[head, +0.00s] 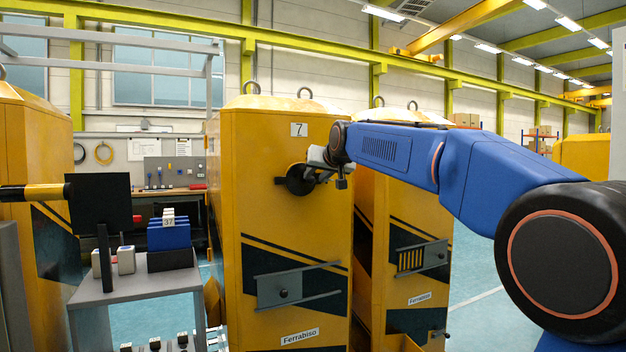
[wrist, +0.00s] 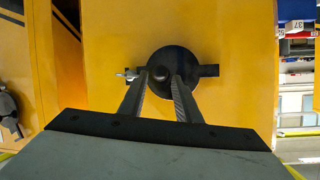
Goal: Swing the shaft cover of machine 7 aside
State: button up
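Machine 7 is the yellow cabinet (head: 283,225) with the plate "7" (head: 299,130) high on its front. Its shaft cover is a dark round disc (head: 298,180), partly hidden behind my gripper in the head view. In the wrist view the cover (wrist: 168,55) is near the middle, with a small round knob (wrist: 162,73) at its centre. A dark tab (wrist: 208,71) sticks out on one side and a small metal piece (wrist: 130,74) on the other. My gripper (wrist: 162,78) is open, its fingers pointing at the cover on either side of the knob. Contact with the knob cannot be told.
A second yellow machine (head: 400,230) stands close on the right. A grey table (head: 140,285) with blue bins (head: 168,236) and a dark upright panel (head: 100,202) stands at left.

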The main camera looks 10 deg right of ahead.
aim_at(312, 178)
jog(key=shift+x, duration=1.6)
grip_shut()
jog(key=shift+r, duration=0.15)
